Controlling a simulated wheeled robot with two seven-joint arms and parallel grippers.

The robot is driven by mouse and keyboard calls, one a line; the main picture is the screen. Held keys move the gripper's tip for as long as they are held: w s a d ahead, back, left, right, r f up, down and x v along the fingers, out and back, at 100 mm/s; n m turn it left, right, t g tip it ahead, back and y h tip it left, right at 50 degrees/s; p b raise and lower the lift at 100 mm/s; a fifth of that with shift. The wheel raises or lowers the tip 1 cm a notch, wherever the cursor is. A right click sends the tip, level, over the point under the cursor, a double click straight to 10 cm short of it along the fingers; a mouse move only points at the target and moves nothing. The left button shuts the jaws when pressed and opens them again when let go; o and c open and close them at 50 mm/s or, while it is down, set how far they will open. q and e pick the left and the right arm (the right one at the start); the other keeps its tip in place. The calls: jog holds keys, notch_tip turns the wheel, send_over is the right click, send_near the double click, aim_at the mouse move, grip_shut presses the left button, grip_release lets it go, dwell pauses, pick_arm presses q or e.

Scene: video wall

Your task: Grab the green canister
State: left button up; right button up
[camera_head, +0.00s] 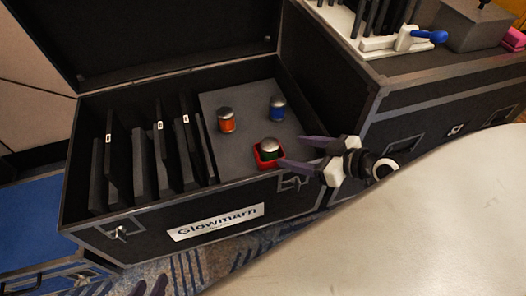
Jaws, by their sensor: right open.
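The green canister (270,147) has a silver domed lid and stands in a small red square holder (260,162) at the front right inside an open black case (150,222). Only a little of its green body shows below the lid. My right gripper (291,151) comes in from the right, its dark fingers spread and empty. Its fingertips are just right of the canister, the lower one close to the red holder; contact cannot be told. Dark finger-like tips at the bottom left edge appear to be my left gripper (149,286), mostly cut off.
An orange canister (226,120) and a blue canister (277,108) stand behind on the same grey panel (238,150). Upright dark panels (140,165) fill the case's left side. Another black case (430,105) with equipment on top stands right.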

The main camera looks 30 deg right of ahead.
aim_at(271, 144)
jog(key=b+x, duration=0.1)
jog(key=x, duration=0.4)
jog(key=shift+w, duration=0.3)
jog(key=b+x, duration=0.1)
jog(key=x, duration=0.1)
jog(key=b+x, duration=0.1)
jog(key=x, duration=0.2)
jog(key=shift+w+r, duration=0.15)
jog(key=shift+r, duration=0.1)
pick_arm(q)
jog(key=shift+w+d+f+m+g+h, duration=0.2)
jog(key=shift+d+f+g, duration=0.1)
jog(key=shift+d+f, duration=0.15)
jog(key=shift+w+d+f+m+g+h, duration=0.1)
jog(key=shift+d+f+m+g, duration=0.15)
jog(key=shift+d+f, duration=0.2)
pick_arm(e)
jog(key=c, duration=1.2)
